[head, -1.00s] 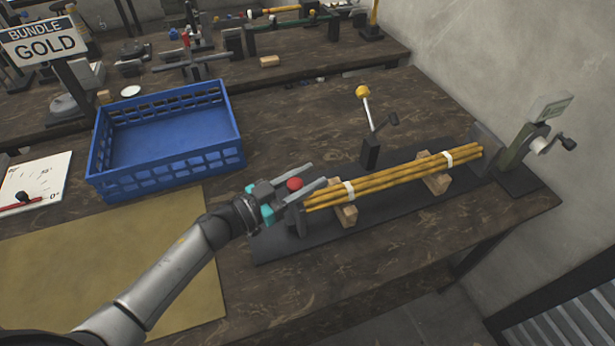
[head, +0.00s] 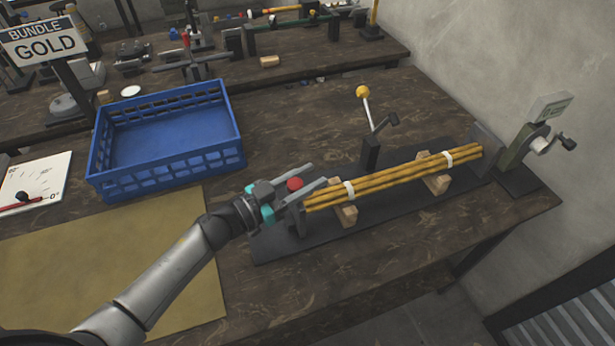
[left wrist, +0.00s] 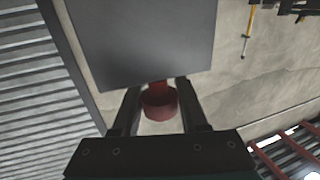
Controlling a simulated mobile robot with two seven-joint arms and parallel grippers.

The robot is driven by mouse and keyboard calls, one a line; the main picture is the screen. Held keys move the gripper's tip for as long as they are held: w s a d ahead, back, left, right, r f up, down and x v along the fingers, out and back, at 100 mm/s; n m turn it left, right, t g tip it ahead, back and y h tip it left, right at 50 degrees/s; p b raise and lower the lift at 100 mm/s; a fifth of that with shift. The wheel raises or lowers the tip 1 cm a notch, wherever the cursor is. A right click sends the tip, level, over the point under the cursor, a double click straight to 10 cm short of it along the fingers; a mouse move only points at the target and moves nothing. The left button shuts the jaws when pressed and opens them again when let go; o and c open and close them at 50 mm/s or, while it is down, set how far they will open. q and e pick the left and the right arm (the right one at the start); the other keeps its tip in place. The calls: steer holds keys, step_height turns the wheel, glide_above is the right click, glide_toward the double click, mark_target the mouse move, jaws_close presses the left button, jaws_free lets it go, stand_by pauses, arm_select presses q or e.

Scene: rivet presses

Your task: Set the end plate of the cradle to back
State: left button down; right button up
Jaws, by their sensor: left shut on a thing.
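The cradle (head: 375,212) is a dark base bearing a bundle of yellow rods (head: 395,178) with white bands, resting on wooden blocks. Its end plate (head: 299,219) is a dark upright plate at the near left end of the rods. It shows as a grey slab in the left wrist view (left wrist: 145,40). A red knob (head: 295,184) belongs to the plate; in the left wrist view the red knob (left wrist: 158,104) sits between the fingers. My left gripper (head: 318,174) is shut on this knob. My right gripper is out of view.
A blue crate (head: 170,170) stands left of the cradle. A yellow-knobbed lever (head: 367,115) stands behind the rods, and a crank device (head: 535,150) stands at the far right end. A tan mat (head: 120,275) lies at the front left. A sign reads BUNDLE GOLD (head: 45,38).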

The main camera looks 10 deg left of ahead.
arm_select(q)
steer(key=s+a+p, duration=0.1)
steer(key=s+a, duration=0.4)
steer(key=a, duration=0.2)
steer(key=shift+a+p, duration=0.25)
steer(key=shift+p, duration=0.15)
steer(key=shift+f, duration=0.1)
steer(key=c, duration=0.8)
jaws_free()
steer(key=shift+a, duration=0.1)
steer(key=shift+o, duration=0.9)
steer(key=shift+s, duration=0.1)
steer(key=shift+o, duration=0.9)
